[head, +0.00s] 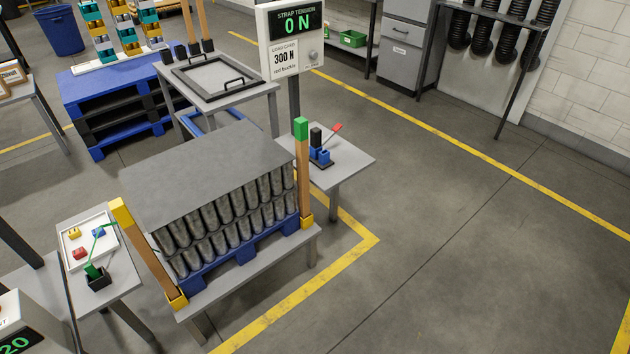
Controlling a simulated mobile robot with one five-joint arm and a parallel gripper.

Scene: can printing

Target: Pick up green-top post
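The green-top post (302,170) is a wooden post with a green cap. It stands upright at the right front corner of the can stack, its foot in a yellow corner piece (307,221). A yellow-top post (146,252) leans at the left front corner, its foot in another yellow piece. The stack of metal cans (222,222) sits on a blue pallet (240,251) under a grey top sheet (205,170), on a grey table. My gripper is not in view.
A strap tension display (291,40) reads 0 N behind the post. A small side table (352,160) with a blue and red tool stands to the right of it. A left table holds a white tray (72,262) of small coloured parts. The floor at right is clear.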

